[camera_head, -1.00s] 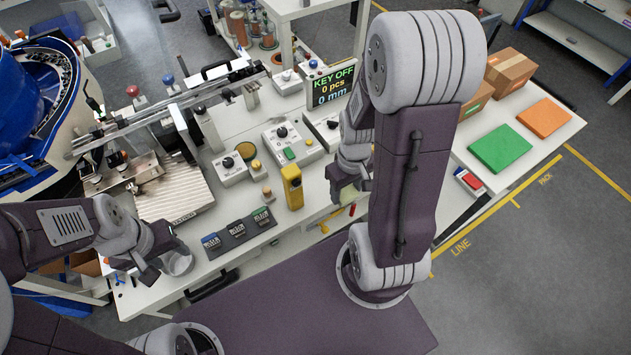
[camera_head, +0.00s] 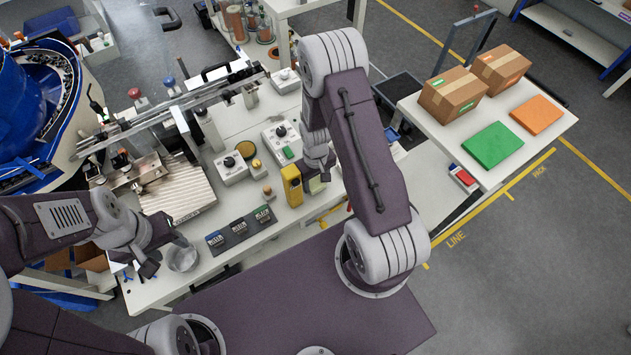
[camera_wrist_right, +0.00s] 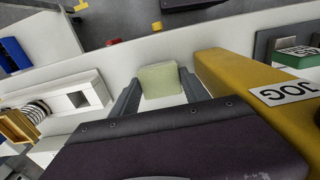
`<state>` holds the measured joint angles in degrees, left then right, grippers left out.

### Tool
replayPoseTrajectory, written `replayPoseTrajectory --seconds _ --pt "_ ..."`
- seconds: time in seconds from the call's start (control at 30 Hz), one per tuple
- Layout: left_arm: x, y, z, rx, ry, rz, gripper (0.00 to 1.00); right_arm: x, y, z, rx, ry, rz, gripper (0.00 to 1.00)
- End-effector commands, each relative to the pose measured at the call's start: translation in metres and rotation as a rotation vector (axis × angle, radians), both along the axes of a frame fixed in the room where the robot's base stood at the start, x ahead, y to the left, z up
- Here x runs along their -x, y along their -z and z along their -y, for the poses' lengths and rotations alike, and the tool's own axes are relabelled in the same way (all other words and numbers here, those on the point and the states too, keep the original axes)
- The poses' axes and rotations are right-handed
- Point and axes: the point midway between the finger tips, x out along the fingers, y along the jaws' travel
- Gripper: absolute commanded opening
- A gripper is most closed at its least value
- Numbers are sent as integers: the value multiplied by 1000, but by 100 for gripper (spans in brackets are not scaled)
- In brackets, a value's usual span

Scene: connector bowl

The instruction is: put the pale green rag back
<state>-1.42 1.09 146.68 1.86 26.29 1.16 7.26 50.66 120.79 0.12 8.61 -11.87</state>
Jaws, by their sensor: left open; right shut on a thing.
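The pale green rag (camera_wrist_right: 160,80) shows in the right wrist view as a small folded pad between the two fingers of my right gripper (camera_wrist_right: 160,88), which is shut on it. In the head view my right gripper (camera_head: 317,178) is over the front part of the bench, just right of the yellow JOG unit (camera_head: 292,186). Only a pale bit of the rag (camera_head: 316,186) shows there. My left gripper (camera_head: 148,264) is open at the bench's front left, close beside a clear grey cup (camera_head: 183,257). I cannot tell whether they touch.
The yellow JOG unit stands close to the right gripper in the wrist view (camera_wrist_right: 235,85). A dark strip of labelled bins (camera_head: 240,231) lies along the bench's front edge. Control boxes (camera_head: 233,168) stand behind. A side table (camera_head: 470,150) at right holds cartons and green and orange pads.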

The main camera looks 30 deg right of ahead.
Motion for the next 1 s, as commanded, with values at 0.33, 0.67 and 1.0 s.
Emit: replayPoseTrajectory --seconds 0.33,0.67,1.0 --pt "0 0 0 0 0 0 47 0 10 0 0 0 1 16" --pt "0 2 0 0 0 0 47 0 12 0 0 0 1 63" --pt "0 0 0 0 0 0 47 -2 -12 0 1 0 6 63"
